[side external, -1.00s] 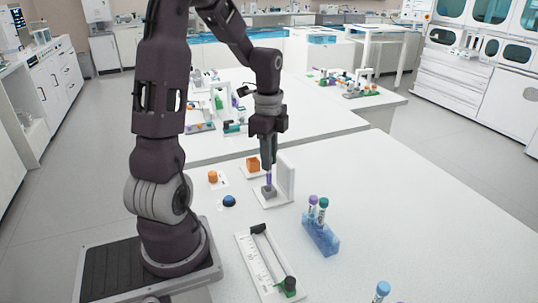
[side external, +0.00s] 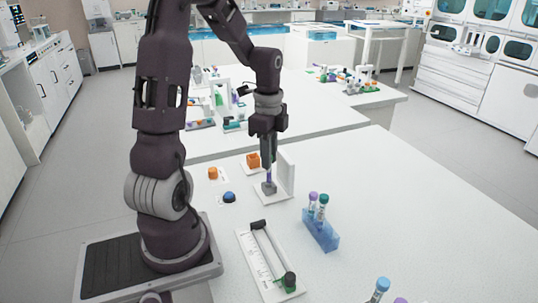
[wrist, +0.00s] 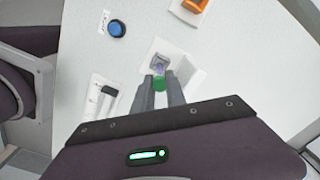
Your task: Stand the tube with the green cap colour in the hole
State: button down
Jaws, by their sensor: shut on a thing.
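My gripper (side external: 267,164) is shut on the green cap (wrist: 159,84) of a tube; it also shows in the wrist view (wrist: 160,90). The tube (side external: 268,175) has a purple body below the fingers and looks upright. Its lower end meets a small grey block (side external: 268,188) on a white base; the block also shows in the wrist view (wrist: 158,58). The hole is hidden, so I cannot tell how deep the tube sits. A blue rack (side external: 321,237) at right holds a purple-capped tube (side external: 313,197) and a teal-green-capped tube (side external: 323,200).
A white upright panel (side external: 286,174) stands close right of the block. An orange block (side external: 253,161), an orange button (side external: 213,173) and a blue button (side external: 229,197) are to the left.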

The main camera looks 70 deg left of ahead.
jog(key=shift+f, duration=0.9)
dwell(0.3)
jog(key=c, duration=1.3)
grip_release()
notch_tip(320, 180, up, 7)
jog(key=shift+r, duration=0.1)
